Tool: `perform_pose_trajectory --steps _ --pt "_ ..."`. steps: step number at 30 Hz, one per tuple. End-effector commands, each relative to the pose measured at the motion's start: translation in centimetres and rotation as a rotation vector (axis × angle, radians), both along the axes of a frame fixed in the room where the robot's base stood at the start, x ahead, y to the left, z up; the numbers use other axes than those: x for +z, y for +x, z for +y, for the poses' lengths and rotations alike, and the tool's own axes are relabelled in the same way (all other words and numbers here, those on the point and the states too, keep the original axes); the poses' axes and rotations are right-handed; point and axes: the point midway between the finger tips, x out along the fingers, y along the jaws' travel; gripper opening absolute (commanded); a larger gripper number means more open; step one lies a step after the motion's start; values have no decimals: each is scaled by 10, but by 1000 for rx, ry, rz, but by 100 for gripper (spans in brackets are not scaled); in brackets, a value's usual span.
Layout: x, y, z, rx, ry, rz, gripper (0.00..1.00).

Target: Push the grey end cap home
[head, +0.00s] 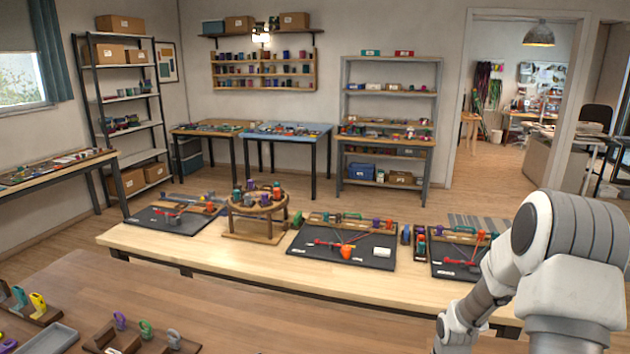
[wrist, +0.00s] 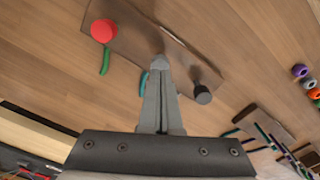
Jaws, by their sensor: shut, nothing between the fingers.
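In the wrist view my gripper (wrist: 161,62) has its two grey fingers together with nothing between them. A dark grey round cap (wrist: 202,95) sits at the right of the fingers, apart from them, on or beside a brown board (wrist: 135,35). It looks like the grey end cap, but I cannot tell how far in it sits. In the head view a grey looped piece (head: 174,339) stands on a wooden holder (head: 100,345) on the near table. I cannot tell whether it is the same thing. My gripper is out of the head view.
In the wrist view a red round cap (wrist: 103,31) is at upper left, with a green strip (wrist: 105,62) below it. A teal piece (wrist: 143,82) is partly hidden by the fingers. A grey tray (head: 50,340) lies left of the holder. The near table's middle (head: 230,310) is clear.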

Motion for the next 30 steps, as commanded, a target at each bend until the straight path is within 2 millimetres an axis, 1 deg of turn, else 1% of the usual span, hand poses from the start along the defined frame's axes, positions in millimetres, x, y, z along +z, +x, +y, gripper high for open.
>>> perform_pose_trajectory --steps 14,30 --pt "-1 0 0 0 0 0 0" --pt "-12 0 0 0 0 0 0"
